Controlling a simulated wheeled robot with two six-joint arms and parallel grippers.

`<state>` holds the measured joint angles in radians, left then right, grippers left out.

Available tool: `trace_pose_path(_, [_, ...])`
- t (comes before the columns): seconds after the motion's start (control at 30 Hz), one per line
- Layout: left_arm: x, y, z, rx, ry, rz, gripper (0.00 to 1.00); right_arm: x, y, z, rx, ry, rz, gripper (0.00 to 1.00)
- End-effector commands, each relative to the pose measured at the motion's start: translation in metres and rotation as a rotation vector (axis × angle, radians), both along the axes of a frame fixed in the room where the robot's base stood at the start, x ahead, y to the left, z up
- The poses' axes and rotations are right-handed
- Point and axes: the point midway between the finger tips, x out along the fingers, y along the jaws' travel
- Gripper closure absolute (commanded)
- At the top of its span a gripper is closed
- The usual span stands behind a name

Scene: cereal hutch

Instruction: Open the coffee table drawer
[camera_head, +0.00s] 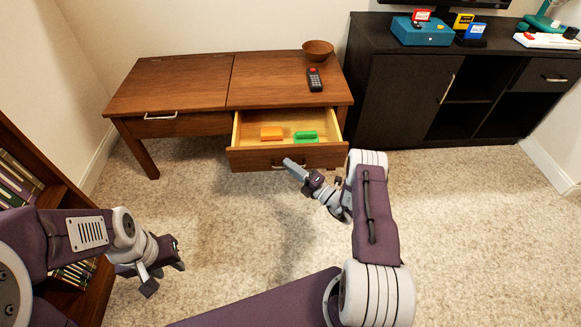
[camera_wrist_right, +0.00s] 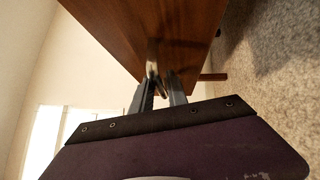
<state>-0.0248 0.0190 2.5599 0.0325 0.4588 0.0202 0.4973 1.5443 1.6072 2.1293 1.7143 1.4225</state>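The wooden coffee table (camera_head: 185,82) stands against the back wall. Its right-hand drawer (camera_head: 247,159) is pulled well out, showing a pale interior with an orange block (camera_head: 271,133) and a green block (camera_head: 305,136) inside. My right gripper (camera_head: 290,166) is at the drawer's front handle (camera_head: 277,167). In the right wrist view the fingers (camera_wrist_right: 160,88) appear closed around the metal handle (camera_wrist_right: 152,66), with the wooden drawer front beyond. The table's left drawer handle (camera_head: 160,116) shows on a shut front. My left gripper (camera_head: 163,277) is open and empty, low at the left, away from the table.
A remote (camera_head: 314,80) and a wooden bowl (camera_head: 318,50) are on the tabletop. A dark cabinet (camera_head: 400,95) stands right of the table. A bookshelf (camera_head: 50,195) is at the left, close to my left arm. Carpet (camera_head: 240,225) before the table is clear.

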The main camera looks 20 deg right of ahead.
Motion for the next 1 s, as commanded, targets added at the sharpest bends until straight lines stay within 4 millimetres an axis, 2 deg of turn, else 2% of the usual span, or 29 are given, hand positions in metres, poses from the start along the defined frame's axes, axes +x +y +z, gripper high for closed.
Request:
trace_pose_path(0.23, [0.000, 0.000, 0.007, 0.000, 0.000, 0.000, 0.64, -0.006, -0.005, 0.001, 0.000, 0.002, -0.002, 0.81])
trace_pose_path(0.4, [0.000, 0.000, 0.027, 0.000, 0.000, 0.000, 0.64, -0.038, -0.023, -0.001, 0.003, 0.003, -0.006, 0.81])
trace_pose_path(0.6, [0.000, 0.000, 0.038, 0.000, 0.000, 0.000, 0.64, -0.070, -0.040, -0.009, 0.002, 0.002, -0.004, 0.81])
trace_pose_path(0.73, [0.000, 0.000, 0.039, 0.000, 0.000, 0.000, 0.64, -0.078, -0.044, -0.012, -0.001, -0.001, -0.001, 0.81])
trace_pose_path(1.0, [0.000, 0.000, 0.038, 0.000, 0.000, 0.000, 0.64, -0.079, -0.044, -0.013, 0.000, 0.000, 0.000, 0.81])
